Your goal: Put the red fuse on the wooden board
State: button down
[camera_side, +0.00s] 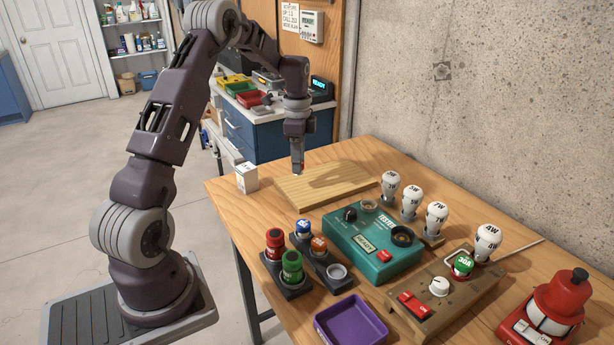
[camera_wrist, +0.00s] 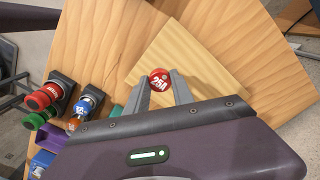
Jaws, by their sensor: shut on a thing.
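The red fuse (camera_wrist: 159,76), marked 25A, is between the fingertips of my gripper (camera_wrist: 161,88) in the wrist view. In the side view my gripper (camera_side: 297,168) points down over the back left part of the pale wooden board (camera_side: 345,193), with a bit of the red fuse (camera_side: 299,171) showing at its tips. The board (camera_wrist: 205,70) lies behind the fuse in the wrist view, and no other thing is seen on it. I cannot tell whether the fuse touches the board or hangs just above it.
Left of the board stands a small white box (camera_side: 247,177). In front are a teal tester (camera_side: 365,240), holders with another red fuse (camera_side: 274,243), green (camera_side: 292,266), blue and orange fuses, and a purple tray (camera_side: 350,324). White bulbs (camera_side: 411,200) stand to the right.

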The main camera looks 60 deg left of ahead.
notch_tip(320, 180, down, 4)
jog(key=shift+f, duration=0.25)
jog(key=shift+f, duration=0.1)
jog(key=c, duration=1.1)
grip_release()
